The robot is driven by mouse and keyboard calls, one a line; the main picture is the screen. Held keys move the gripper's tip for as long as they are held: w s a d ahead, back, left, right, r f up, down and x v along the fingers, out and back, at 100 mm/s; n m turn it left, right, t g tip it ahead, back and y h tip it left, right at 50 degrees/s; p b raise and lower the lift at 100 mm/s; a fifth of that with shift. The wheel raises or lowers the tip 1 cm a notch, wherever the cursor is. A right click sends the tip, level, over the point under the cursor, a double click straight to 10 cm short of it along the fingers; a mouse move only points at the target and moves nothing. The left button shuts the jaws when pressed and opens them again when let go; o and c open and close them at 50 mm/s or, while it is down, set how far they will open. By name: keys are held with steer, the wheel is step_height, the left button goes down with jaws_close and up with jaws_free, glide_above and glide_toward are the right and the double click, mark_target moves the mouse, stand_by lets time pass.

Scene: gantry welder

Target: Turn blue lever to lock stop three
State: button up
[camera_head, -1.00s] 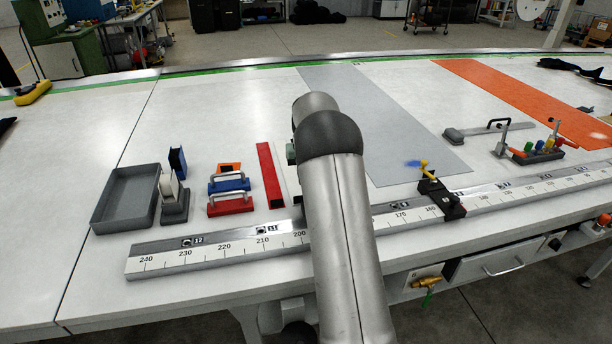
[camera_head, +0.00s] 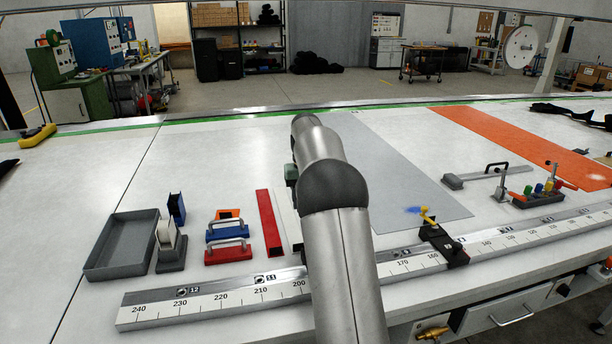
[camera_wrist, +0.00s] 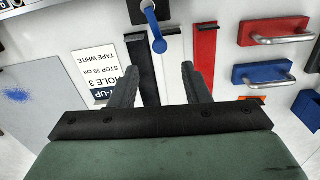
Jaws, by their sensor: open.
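The blue lever (camera_wrist: 154,30) shows at the top middle of the wrist view, with a round knob at its lower end. It lies beyond my fingertips, and I see no contact. A dark flat bar (camera_wrist: 143,70) lies just below and left of the knob. My gripper (camera_wrist: 161,70) is open and empty, its two dark fingers pointing toward the lever's side of the table. In the head view my arm hides the gripper and the blue lever. A printed card (camera_wrist: 95,75) reading "HOLE 3" and "STOP 30 cm" lies left of the fingers.
The scale rail (camera_head: 215,297) runs along the table front, bearing a black stop with a yellow lever (camera_head: 428,216). Red (camera_head: 228,252) and blue (camera_head: 227,230) handled blocks, a red bar (camera_head: 268,220) and a grey tray (camera_head: 120,246) stand left of my arm. The grey mat (camera_head: 395,165) is largely clear.

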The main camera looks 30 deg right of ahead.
step_height(320, 180, up, 9)
stand_by(0.7)
steer(key=s+a+n, duration=0.2)
steer(key=s+a, duration=1.2)
steer(key=s+a+f, duration=0.3)
steer(key=s+f, duration=0.1)
steer(key=s, duration=0.3)
steer(key=s+a+f+n, duration=0.1)
steer(key=s+f, duration=0.3)
steer(key=s, duration=0.4)
steer(key=s+a+f, duration=0.4)
steer(key=s, duration=0.4)
steer(key=shift+a+n+t, duration=0.3)
steer(key=shift+a+t, duration=0.05)
steer(key=shift+t, duration=0.05)
steer(key=shift+f, duration=0.1)
